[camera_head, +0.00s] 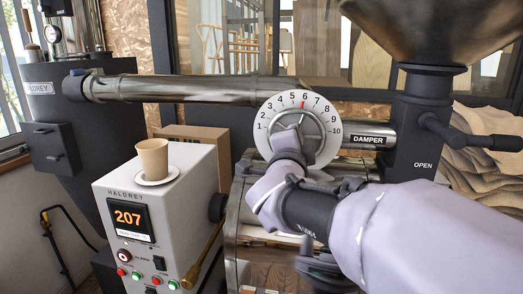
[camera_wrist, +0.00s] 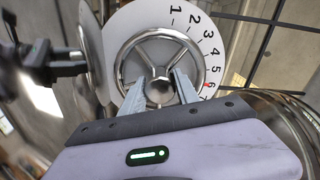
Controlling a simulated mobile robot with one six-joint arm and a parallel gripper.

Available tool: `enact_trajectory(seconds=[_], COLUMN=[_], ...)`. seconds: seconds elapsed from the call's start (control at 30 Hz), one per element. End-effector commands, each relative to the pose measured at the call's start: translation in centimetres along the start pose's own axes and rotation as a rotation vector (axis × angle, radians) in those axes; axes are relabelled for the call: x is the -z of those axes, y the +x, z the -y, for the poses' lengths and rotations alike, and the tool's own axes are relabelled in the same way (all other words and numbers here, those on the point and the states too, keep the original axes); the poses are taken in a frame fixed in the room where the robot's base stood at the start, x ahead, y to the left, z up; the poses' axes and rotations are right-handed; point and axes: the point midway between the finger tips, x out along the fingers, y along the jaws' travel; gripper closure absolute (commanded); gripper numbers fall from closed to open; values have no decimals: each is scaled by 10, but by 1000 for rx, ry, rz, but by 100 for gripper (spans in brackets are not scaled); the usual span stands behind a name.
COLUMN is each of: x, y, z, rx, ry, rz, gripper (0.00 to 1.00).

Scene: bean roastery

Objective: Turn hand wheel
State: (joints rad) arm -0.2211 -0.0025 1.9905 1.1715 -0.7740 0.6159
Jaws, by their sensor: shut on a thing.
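The hand wheel (camera_head: 318,128) is a round chrome wheel in the middle of a white dial plate (camera_head: 268,112) marked 1 to 10, with a red mark at 6. In the wrist view the hand wheel (camera_wrist: 160,33) shows a bright rim, spokes and a central hub. My gripper (camera_wrist: 161,80) is shut on the wheel, its two grey fingers on either side of the hub. In the head view my gripper (camera_head: 288,143) covers the lower left of the wheel. The lower part of the wheel is hidden behind it.
The damper pipe (camera_head: 370,140) runs right of the dial to a dark body labelled OPEN (camera_head: 424,165). A steel pipe (camera_head: 170,88) runs left. A control box (camera_head: 185,205) showing 207 carries a paper cup (camera_head: 153,158) on a saucer. Burlap sacks (camera_head: 475,160) lie at the right.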

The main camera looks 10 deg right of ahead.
Motion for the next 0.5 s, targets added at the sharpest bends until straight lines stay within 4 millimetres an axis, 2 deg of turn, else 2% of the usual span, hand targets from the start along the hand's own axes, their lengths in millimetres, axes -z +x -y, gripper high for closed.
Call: enact_trajectory(seconds=[0.5], x=[0], y=[0], z=[0], rx=[-1], ry=[41], rz=[0], gripper=[100])
